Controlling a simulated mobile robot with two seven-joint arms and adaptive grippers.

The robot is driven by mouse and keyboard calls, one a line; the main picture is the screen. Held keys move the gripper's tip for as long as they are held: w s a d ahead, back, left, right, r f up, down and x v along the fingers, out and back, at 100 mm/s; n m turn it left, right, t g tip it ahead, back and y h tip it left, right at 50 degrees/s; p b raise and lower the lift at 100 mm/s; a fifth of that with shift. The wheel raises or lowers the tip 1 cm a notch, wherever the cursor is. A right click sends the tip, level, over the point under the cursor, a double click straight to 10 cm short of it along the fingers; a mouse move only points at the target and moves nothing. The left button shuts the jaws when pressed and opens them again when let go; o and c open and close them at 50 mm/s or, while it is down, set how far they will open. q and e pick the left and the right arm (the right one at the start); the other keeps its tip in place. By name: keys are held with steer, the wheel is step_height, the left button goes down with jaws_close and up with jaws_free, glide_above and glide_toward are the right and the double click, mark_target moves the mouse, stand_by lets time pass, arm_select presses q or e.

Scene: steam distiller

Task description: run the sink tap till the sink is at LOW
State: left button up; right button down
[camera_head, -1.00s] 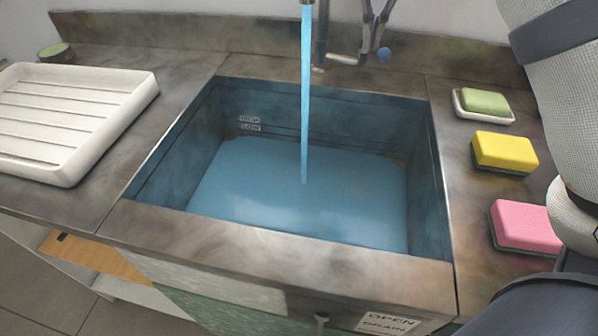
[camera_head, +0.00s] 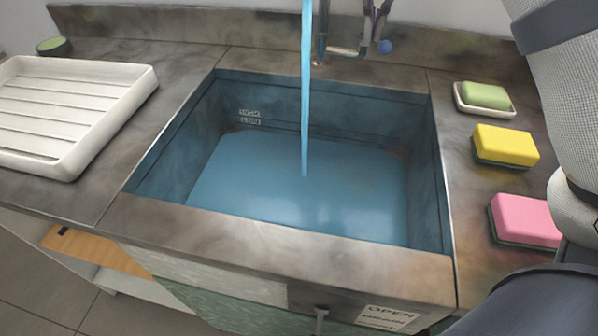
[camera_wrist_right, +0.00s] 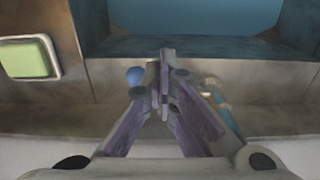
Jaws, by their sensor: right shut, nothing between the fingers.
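The sink (camera_head: 430,170) is a square basin partly filled with blue water (camera_head: 290,190). A blue stream (camera_head: 306,90) falls into it from above; its outlet is out of frame. HIGH and LOW labels (camera_head: 250,117) are on the back wall, and the water's far edge lies just below the LOW one. The tap (camera_head: 320,45) stands behind the sink and has a blue knob (camera_head: 385,47). My right gripper (camera_head: 374,30) is shut and empty next to the knob. In the right wrist view, its fingertips (camera_wrist_right: 163,80) are beside the blue knob (camera_wrist_right: 134,76). My left gripper is not in view.
A white drying tray (camera_head: 75,115) is on the left counter. On the right are a green soap on a dish (camera_head: 486,97), a yellow sponge (camera_head: 505,146) and a pink sponge (camera_head: 525,218). An OPEN DRAIN label (camera_head: 388,315) and a lever (camera_head: 321,318) are at the sink front.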

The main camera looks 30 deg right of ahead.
steer(key=shift+f, duration=0.1)
steer(key=shift+f, duration=1.9)
stand_by(6.0)
